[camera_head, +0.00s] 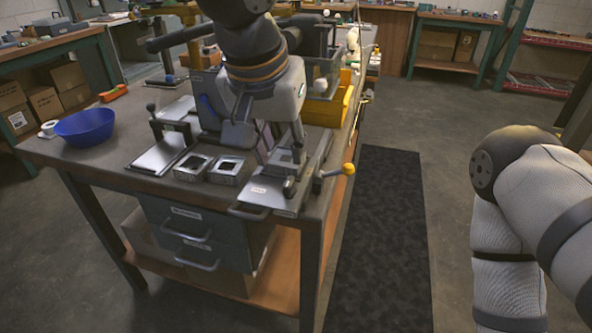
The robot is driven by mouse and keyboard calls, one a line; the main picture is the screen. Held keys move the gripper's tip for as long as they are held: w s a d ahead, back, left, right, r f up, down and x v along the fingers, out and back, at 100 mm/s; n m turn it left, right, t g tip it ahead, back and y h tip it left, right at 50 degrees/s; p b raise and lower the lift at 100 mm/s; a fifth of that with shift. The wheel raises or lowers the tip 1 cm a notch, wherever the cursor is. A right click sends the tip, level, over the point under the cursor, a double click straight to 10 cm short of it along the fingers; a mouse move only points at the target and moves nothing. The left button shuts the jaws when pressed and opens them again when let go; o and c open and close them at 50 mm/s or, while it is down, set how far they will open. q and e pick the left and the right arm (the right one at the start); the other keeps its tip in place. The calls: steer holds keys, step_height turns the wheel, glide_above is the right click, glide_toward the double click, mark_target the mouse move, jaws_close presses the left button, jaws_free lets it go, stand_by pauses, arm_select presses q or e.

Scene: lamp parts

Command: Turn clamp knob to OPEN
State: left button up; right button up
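A clamp fixture with a flat metal plate (275,194) sits at the near right corner of the workbench. A lever with a yellow ball knob (349,169) sticks out over the bench's right edge from it. The white label on the plate is too small to read, so I cannot tell the knob's setting. My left gripper (268,138) points down above the fixture, with its fingers spread apart. It hides part of the fixture and stands apart from the yellow knob. I see nothing between its fingers. My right arm shows at the right, over the floor; its gripper is out of view.
Two square metal blocks (210,169) and another metal fixture (163,152) stand left of the clamp. A blue bowl (85,127) is at the bench's left. A yellow bin (328,109) stands behind. The floor mat (385,235) on the right is clear.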

mark_target(289, 181)
arm_select(q)
steer(key=x, duration=0.9)
steer(key=shift+s, duration=0.1)
jaws_close()
